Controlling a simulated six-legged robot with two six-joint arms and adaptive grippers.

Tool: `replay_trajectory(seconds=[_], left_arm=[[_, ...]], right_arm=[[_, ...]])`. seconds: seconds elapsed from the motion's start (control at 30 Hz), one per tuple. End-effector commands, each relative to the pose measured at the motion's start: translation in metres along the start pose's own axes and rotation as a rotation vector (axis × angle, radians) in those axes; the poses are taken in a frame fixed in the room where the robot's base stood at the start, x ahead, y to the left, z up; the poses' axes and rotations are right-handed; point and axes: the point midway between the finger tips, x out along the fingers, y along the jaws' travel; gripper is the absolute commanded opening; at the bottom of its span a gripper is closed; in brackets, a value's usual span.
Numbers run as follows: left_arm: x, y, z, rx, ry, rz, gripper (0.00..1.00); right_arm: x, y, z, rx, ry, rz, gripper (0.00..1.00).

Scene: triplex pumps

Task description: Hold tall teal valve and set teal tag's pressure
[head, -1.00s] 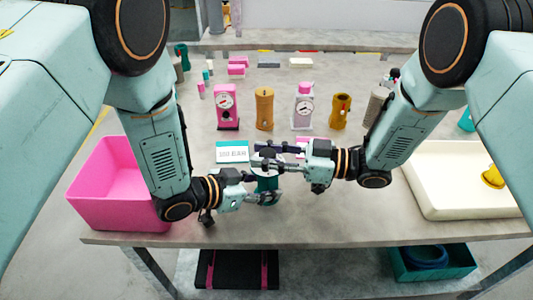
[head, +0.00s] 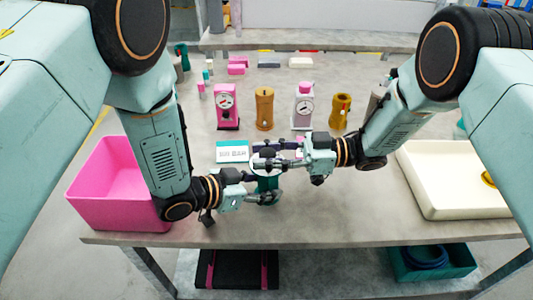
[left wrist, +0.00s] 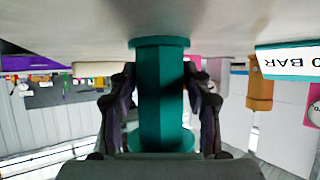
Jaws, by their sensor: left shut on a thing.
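The tall teal valve (head: 267,183) stands near the front edge of the table; its teal body fills the middle of the left wrist view (left wrist: 161,95). My left gripper (head: 266,197) is shut on this body, with a finger on each side. My right gripper (head: 268,154) is at the valve's top, its fingers spread over the pale round face there. A dark part shows between them; whether they grip it is unclear. A white tag with teal edging (head: 232,152) stands left of the valve and reads BAR; its number is too small to read surely.
A pink bin (head: 117,185) is at the left and a cream tray (head: 455,185) at the right. Behind stand a pink gauge pump (head: 227,108), an orange cylinder (head: 264,109), a white gauge unit (head: 303,107) and a mustard cylinder (head: 340,112).

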Motion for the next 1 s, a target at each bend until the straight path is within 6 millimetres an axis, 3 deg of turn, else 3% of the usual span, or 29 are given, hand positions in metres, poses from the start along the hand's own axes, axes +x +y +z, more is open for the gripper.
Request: replay_trajectory(seconds=[0.2, 0.57, 0.67, 1.0], left_arm=[[0.000, 0.000, 0.000, 0.000, 0.000, -0.001, 0.31], [0.000, 0.000, 0.000, 0.000, 0.000, -0.001, 0.31], [0.000, 0.000, 0.000, 0.000, 0.000, -0.001, 0.31], [0.000, 0.000, 0.000, 0.000, 0.000, 0.000, 0.31]], right_arm=[[0.000, 0.000, 0.000, 0.000, 0.000, 0.001, 0.56], [-0.004, 0.000, 0.000, 0.000, 0.000, 0.002, 0.56], [-0.015, 0.001, 0.000, 0.000, 0.001, 0.005, 0.56], [-0.084, 0.001, 0.000, -0.002, 0.001, 0.005, 0.56]])
